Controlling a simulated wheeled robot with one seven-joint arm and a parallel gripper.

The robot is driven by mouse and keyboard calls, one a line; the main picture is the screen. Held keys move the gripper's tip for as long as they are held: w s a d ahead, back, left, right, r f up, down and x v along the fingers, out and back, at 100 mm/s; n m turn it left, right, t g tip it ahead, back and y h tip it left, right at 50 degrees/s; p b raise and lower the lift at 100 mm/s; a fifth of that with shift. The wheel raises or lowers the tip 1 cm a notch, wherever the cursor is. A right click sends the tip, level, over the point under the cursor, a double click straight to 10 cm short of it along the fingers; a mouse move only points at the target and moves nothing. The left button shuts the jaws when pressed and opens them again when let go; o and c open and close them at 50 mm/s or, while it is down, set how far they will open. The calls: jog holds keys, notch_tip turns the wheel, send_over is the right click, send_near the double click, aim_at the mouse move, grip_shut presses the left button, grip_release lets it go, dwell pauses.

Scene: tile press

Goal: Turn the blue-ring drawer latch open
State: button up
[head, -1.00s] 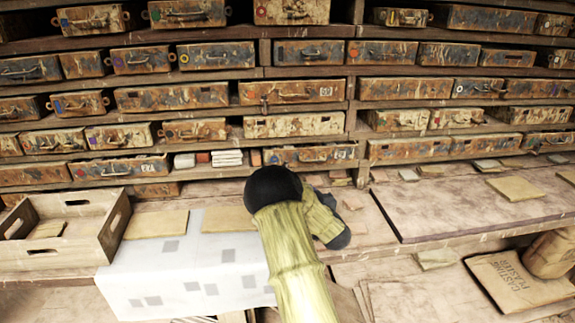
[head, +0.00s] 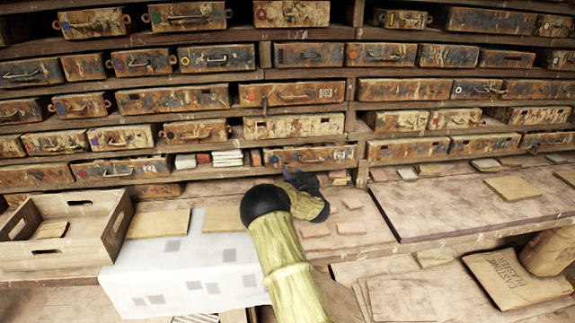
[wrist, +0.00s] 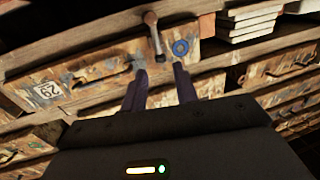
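The drawer (wrist: 105,70) with the blue ring (wrist: 180,48) fills the left and middle of the wrist view. It has a bar handle and a tag reading 29. A metal lever latch (wrist: 153,35) with a round knob lies across the drawer's edge, close beside the ring. My gripper (wrist: 160,69) is open, its two dark fingers apart and empty. The fingertips are just below the lever's end in that picture; whether they touch it I cannot tell. In the head view the drawer (head: 318,154) sits in the lowest middle row, with my gripper (head: 298,176) in front of its lower edge.
White stacked tiles (head: 227,158) stand left of the drawer. Other drawers fill the shelves around it. On the bench are a wooden crate (head: 117,222), flat boards and small loose tiles (head: 351,228). The bench to the right (head: 450,208) is mostly clear.

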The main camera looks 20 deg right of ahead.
aim_at(287, 165)
jog(key=shift+w+d+p, duration=0.15)
jog(key=shift+w+p, duration=0.1)
jog(key=shift+w, duration=1.3)
jog(key=shift+w+d+p, duration=0.1)
jog(key=shift+w+p, duration=0.15)
jog(key=shift+w, duration=1.25)
grip_shut()
